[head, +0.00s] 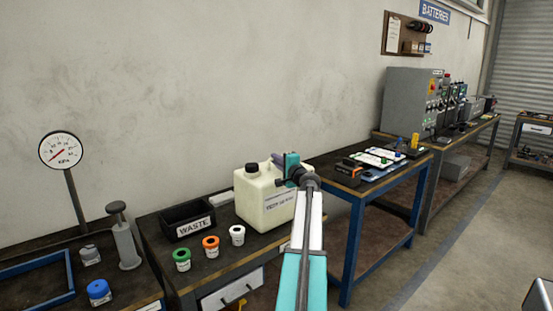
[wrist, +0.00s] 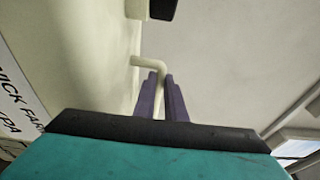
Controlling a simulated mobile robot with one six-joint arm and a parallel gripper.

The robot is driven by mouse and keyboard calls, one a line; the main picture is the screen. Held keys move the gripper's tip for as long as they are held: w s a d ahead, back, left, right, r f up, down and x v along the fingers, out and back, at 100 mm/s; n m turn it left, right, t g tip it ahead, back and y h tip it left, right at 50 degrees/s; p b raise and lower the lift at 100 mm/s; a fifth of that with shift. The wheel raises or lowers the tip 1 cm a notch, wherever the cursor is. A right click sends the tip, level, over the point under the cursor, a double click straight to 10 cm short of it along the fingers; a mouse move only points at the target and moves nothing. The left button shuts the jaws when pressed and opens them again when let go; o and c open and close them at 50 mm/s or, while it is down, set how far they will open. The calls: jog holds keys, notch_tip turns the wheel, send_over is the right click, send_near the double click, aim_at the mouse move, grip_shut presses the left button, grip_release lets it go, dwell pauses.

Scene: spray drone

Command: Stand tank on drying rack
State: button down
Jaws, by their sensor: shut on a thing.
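The tank (head: 262,200) is a cream jerrycan with a black cap and a white label, upright at the right end of the near bench in the head view. My gripper (head: 278,161) is at its top right. In the wrist view the purple fingers of my gripper (wrist: 161,80) are shut on the tank's thin cream handle (wrist: 150,62). The tank wall (wrist: 75,60) fills the left of that view. My arm hides the tank's lower right, and I cannot tell whether its base touches the bench. I cannot identify a drying rack for certain.
A black WASTE bin (head: 187,219) and green (head: 182,259), orange (head: 211,246) and white (head: 237,235) capped jars stand left of the tank. A blue frame (head: 40,282), a hand pump (head: 124,240) and a gauge (head: 60,150) are further left. A blue-framed table (head: 358,193) stands right.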

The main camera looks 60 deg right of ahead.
jog(key=shift+r, duration=0.1)
jog(key=c, duration=2.2)
grip_release()
jog(key=shift+f, duration=0.2)
jog(key=o, duration=0.4)
jog(key=shift+s+a+r, duration=0.1)
jog(key=shift+r, duration=0.05)
jog(key=shift+b+v, duration=0.45)
jog(key=shift+v, duration=5.45)
jog(key=shift+s, duration=0.1)
